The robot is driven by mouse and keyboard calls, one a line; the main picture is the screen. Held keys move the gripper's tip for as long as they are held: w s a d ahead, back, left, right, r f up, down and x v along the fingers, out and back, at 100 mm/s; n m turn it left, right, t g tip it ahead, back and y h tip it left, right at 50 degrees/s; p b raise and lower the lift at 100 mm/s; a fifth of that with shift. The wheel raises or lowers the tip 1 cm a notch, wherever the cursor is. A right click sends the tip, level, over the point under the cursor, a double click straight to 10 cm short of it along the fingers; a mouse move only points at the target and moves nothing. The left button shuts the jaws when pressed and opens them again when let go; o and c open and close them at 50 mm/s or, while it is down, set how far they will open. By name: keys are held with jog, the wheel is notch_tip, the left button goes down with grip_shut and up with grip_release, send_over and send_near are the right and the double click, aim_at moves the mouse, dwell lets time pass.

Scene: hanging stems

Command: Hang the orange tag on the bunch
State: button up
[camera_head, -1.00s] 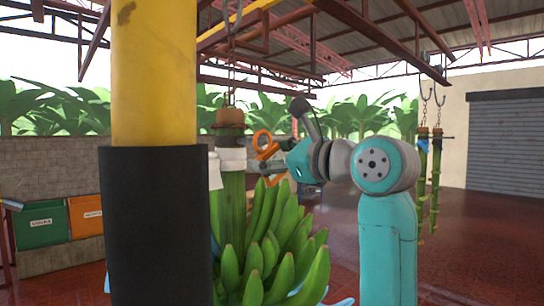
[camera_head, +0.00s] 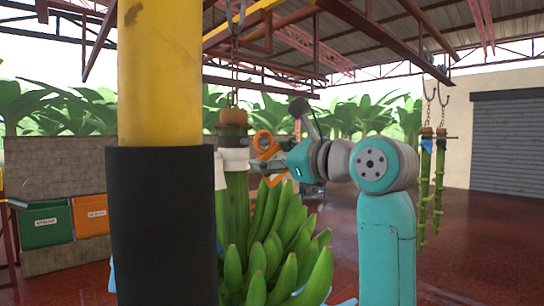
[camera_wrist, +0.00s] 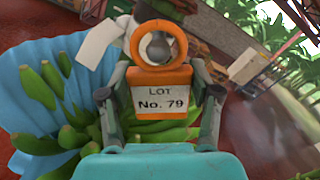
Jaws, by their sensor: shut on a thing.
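The bunch of green bananas (camera_head: 275,250) hangs by its thick stem, which has a white band (camera_head: 234,159) near the top. My gripper (camera_wrist: 160,108) is shut on the orange tag (camera_wrist: 160,76), lettered "LOT No. 79". The tag's ring points away from my gripper, and a grey round thing shows through it. In the head view the tag (camera_head: 266,144) is just right of the stem top, above the bananas. I cannot tell whether the ring touches or surrounds anything. Bananas (camera_wrist: 40,88) also show at left in the wrist view.
A yellow post with a black sleeve (camera_head: 162,220) stands in front, left of the bunch. A blue sheet (camera_wrist: 60,55) lies behind the bananas, and a white piece (camera_wrist: 97,43) is near the ring. Two bare stems (camera_head: 432,185) hang at right. Green and orange bins (camera_head: 45,224) stand at left.

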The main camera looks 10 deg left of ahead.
jog(key=shift+x, duration=1.45)
dwell(0.8)
jog(key=shift+w+d+f, duration=0.2)
jog(key=shift+w+f, duration=0.1)
jog(key=shift+w, duration=0.1)
dwell(0.8)
jog(key=o, duration=0.9)
jog(key=shift+o, duration=0.2)
